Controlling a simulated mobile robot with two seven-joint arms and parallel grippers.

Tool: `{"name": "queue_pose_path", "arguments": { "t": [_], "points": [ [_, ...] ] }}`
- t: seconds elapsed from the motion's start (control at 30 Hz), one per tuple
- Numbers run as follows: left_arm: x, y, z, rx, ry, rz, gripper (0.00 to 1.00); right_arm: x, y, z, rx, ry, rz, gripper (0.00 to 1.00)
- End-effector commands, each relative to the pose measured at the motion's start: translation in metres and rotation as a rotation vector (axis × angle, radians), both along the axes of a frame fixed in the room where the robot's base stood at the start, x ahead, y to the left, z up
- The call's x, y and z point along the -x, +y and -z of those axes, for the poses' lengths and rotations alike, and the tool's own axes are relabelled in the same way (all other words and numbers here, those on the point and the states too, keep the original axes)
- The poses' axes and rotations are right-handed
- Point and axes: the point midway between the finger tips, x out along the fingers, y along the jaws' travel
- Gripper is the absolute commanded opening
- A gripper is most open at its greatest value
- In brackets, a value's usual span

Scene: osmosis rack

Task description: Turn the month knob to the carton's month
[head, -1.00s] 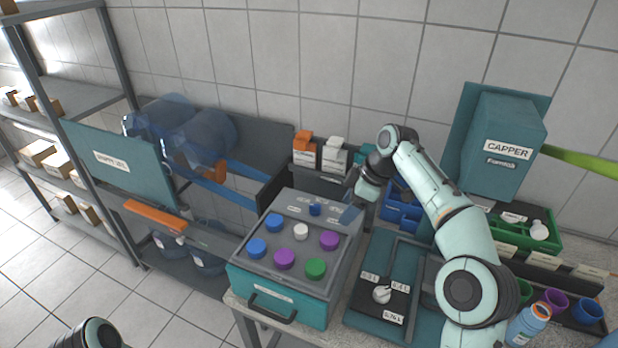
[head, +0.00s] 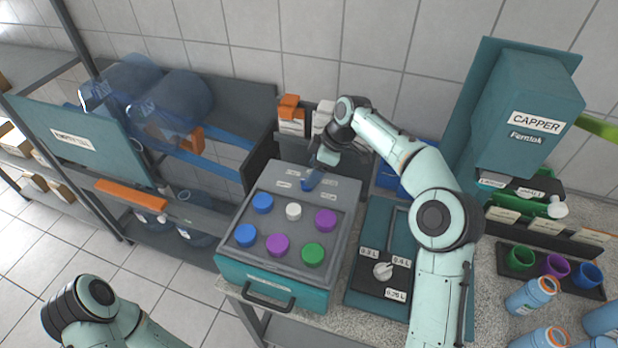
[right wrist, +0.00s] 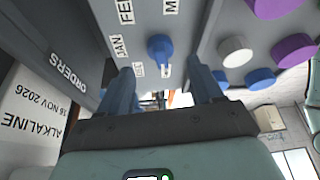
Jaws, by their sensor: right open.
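The blue month knob (right wrist: 159,47) sits on the grey sloped panel in the right wrist view. Labels around it include JAN (right wrist: 119,46), FEB (right wrist: 126,12) and one starting with M; a smaller one is hard to read. Which label the knob points at is not clear. My right gripper (right wrist: 163,78) is open and empty, its two blue fingers to either side just below the knob, apart from it. A white carton face (right wrist: 38,112) reads ALKALINE, 16 NOV 2026. My left gripper is out of view.
The teal box (head: 272,278) carries blue, white, purple and green caps below the panel. An orange-topped carton (head: 291,116) and a white-topped carton (head: 323,117) stand behind it. The ORDERS holder (right wrist: 72,74) is close to my right gripper.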

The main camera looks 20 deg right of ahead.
Motion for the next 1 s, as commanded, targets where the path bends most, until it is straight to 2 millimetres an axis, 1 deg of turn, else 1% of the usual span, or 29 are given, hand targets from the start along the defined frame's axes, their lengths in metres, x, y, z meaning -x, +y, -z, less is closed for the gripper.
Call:
{"name": "queue_pose_path", "arguments": {
  "t": [0.03,0.1,0.23,0.4,0.63,0.67,0.7,0.77,0.8,0.83,1.0],
  "points": [
    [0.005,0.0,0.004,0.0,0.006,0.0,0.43,0.001,0.004,0.012,0.0,0.005,-0.002,0.65],
    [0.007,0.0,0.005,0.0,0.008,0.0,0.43,-0.001,0.008,0.022,0.0,0.005,-0.002,0.65],
    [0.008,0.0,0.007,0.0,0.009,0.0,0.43,-0.004,0.013,0.034,-0.001,0.002,-0.001,0.65],
    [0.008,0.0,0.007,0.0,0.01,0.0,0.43,-0.006,0.015,0.04,0.0,0.001,0.0,0.65],
    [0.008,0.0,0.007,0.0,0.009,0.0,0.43,-0.006,0.015,0.04,0.0,0.0,0.0,0.65],
    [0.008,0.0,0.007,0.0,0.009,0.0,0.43,-0.006,0.015,0.04,0.0,0.0,0.0,0.59],
    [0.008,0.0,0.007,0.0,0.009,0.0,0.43,-0.006,0.015,0.04,0.0,0.0,0.0,0.46],
    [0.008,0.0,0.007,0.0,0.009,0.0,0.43,-0.006,0.015,0.04,0.0,0.0,0.0,0.26],
    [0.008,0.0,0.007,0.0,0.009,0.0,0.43,-0.006,0.015,0.04,0.0,0.0,0.0,0.13],
    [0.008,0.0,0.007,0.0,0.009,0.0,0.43,-0.006,0.015,0.04,0.0,0.0,0.0,0.1],
    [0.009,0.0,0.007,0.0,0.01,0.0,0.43,-0.006,0.015,0.04,0.001,0.0,0.004,0.1]
  ]
}}
